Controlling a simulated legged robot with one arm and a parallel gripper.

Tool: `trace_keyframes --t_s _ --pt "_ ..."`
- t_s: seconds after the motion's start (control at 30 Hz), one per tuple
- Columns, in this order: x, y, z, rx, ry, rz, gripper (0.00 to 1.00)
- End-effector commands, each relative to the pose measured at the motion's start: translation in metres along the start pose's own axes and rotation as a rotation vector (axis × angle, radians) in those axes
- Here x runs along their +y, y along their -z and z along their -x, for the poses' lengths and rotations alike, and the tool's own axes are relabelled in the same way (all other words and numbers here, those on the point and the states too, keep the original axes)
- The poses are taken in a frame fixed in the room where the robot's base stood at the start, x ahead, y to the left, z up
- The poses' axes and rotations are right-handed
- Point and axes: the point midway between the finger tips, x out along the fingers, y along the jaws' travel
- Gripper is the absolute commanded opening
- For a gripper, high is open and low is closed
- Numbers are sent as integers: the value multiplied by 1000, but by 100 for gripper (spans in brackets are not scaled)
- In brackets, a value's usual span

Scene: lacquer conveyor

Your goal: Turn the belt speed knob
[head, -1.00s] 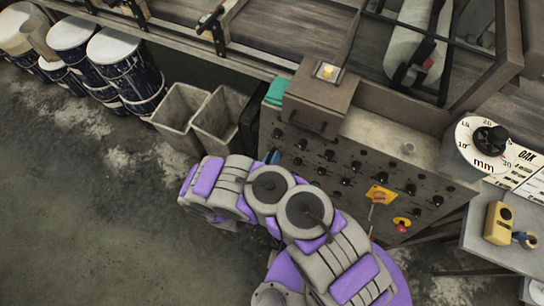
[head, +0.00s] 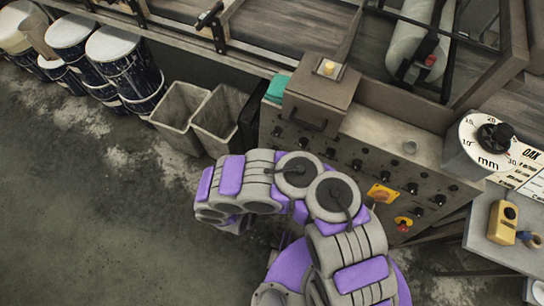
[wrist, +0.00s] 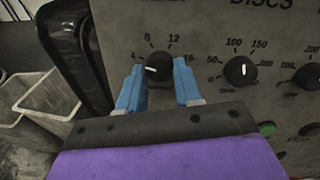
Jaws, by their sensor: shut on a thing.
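In the wrist view, a black round knob (wrist: 158,68) with a white pointer stands on the grey panel face. Its scale shows 4, 8, 12 and more, and the pointer lies toward the left, low side. My gripper (wrist: 160,85) has its blue fingers on the left and right of this knob and is shut on it. The name of this knob cannot be read. In the head view my arm covers the gripper and this knob, in front of the control panel (head: 345,150).
A second knob (wrist: 240,70) with a 0 to 200 scale sits close on the right, under the word DISCS. Grey bins (head: 180,105) stand left of the panel. A yellow switch plate (head: 381,193) is at the panel's right. The floor at left is clear.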

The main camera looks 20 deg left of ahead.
Motion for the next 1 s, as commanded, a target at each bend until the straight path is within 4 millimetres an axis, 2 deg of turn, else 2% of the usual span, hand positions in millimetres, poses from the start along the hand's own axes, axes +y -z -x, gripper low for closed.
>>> trace_keyframes --t_s 0.5,0.53,0.77,1.0 --pt "2 1 1 1 -4 -18 4" --pt "2 1 1 1 -4 -18 37" --pt "0 0 0 -1 -1 -19 59" --pt "-2 -1 0 -2 0 -20 60"
